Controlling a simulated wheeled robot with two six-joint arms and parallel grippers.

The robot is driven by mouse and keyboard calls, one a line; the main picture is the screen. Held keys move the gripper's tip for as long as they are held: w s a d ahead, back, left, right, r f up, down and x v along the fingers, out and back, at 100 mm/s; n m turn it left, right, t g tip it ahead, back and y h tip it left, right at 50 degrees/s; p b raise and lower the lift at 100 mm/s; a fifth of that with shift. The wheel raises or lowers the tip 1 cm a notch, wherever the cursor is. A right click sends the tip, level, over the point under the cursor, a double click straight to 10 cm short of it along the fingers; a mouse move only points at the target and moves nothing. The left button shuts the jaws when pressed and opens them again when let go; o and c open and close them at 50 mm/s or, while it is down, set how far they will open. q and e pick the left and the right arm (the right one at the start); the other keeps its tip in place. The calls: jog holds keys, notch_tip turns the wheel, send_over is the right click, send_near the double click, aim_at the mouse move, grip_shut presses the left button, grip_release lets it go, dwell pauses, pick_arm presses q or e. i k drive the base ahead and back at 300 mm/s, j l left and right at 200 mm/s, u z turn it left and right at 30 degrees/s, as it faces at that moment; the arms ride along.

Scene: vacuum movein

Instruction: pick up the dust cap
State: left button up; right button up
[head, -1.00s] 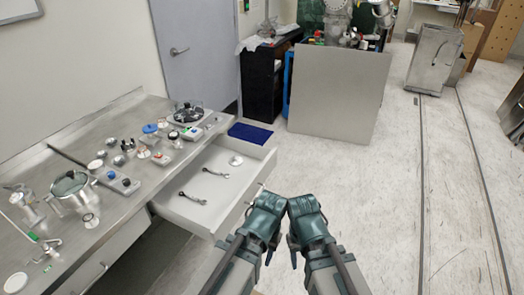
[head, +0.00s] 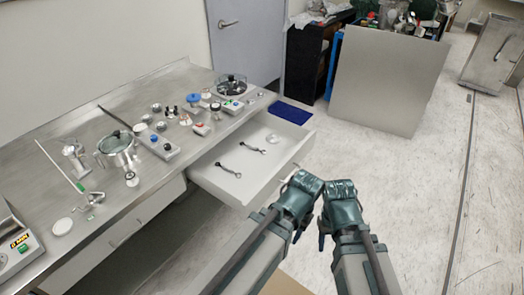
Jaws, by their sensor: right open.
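I cannot tell for certain which piece is the dust cap. One small white disc (head: 62,227) lies flat near the front of the steel bench at the left. Another pale round piece (head: 273,138) lies in the open drawer, near its far end. My left gripper (head: 299,184) and right gripper (head: 339,190) are side by side beyond the drawer's right side, above the floor and apart from the bench. I see both from behind and above. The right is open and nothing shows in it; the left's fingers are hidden.
The steel bench (head: 130,214) carries a glass-lidded pot (head: 118,152), several small fittings and a grey boxed instrument (head: 14,248). The open drawer (head: 240,187) juts out and holds two wrenches. A large grey panel (head: 388,85) stands behind.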

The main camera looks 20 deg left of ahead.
aim_at(192, 97)
jog(key=i+j+u, duration=0.1)
jog(key=i+j, duration=0.2)
jog(key=i+j+u, duration=0.15)
jog(key=i, duration=0.35)
jog(key=i+j+u, duration=0.1)
jog(key=i+j, duration=0.2)
jog(key=i, duration=0.15)
